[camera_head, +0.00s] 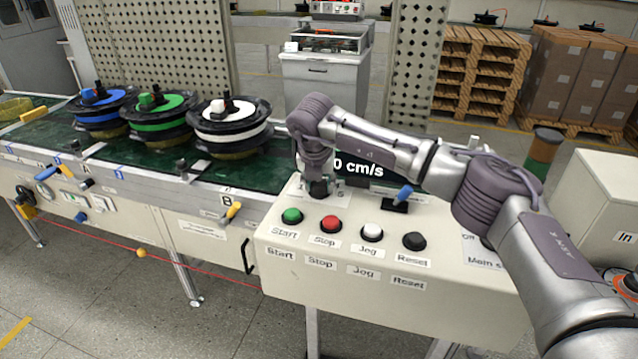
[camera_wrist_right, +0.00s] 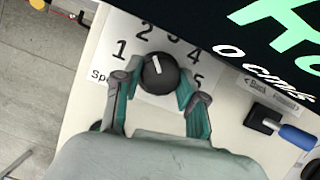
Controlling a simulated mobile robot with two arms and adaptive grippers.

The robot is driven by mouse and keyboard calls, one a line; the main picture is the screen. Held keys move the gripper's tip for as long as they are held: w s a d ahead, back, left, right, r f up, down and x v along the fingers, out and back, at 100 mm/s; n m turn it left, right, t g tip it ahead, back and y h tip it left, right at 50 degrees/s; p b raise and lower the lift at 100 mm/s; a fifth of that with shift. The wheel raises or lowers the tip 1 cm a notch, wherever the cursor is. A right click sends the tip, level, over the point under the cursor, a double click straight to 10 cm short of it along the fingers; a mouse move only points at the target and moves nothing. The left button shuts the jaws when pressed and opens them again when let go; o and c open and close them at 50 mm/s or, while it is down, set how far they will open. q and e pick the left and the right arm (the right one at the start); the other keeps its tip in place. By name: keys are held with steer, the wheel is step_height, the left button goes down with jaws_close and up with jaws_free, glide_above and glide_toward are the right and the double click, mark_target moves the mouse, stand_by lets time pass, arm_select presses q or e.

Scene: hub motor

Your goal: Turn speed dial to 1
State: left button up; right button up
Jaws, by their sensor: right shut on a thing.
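The speed dial (camera_wrist_right: 164,76) is a round black knob with a white pointer line, on a white label numbered 1 to 5. In the right wrist view its pointer aims up and slightly left, roughly at the 2. My right gripper (camera_wrist_right: 160,78) is shut on the dial, one finger on each side. In the head view my right gripper (camera_head: 318,178) points down over the panel and hides most of the dial (camera_head: 319,191). My left gripper is not in view.
The control panel (camera_head: 390,295) carries green (camera_head: 292,216), red (camera_head: 331,224), white (camera_head: 372,232) and black (camera_head: 413,241) buttons before the dial. A blue-handled switch (camera_head: 402,195) stands to the right. The display (camera_head: 362,168) reads 0 cm/s. The conveyor (camera_head: 65,140) at left holds three hub motors.

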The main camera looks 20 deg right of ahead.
steer(key=n+y+b, duration=0.1)
steer(key=n+b, duration=0.1)
steer(key=n, duration=0.1)
steer(key=shift+d+f, duration=0.1)
steer(key=shift+f, duration=0.05)
steer(key=shift+d+n+y+b, duration=0.1)
steer(key=shift+n+y+b, duration=0.4)
steer(key=shift+n, duration=0.7)
steer(key=shift+n+y, duration=0.5)
steer(key=shift+n, duration=0.6)
steer(key=o, duration=1.1)
steer(key=shift+o, duration=0.2)
steer(key=shift+r, duration=0.2)
steer(key=v, duration=1.2)
steer(key=shift+s, duration=0.25)
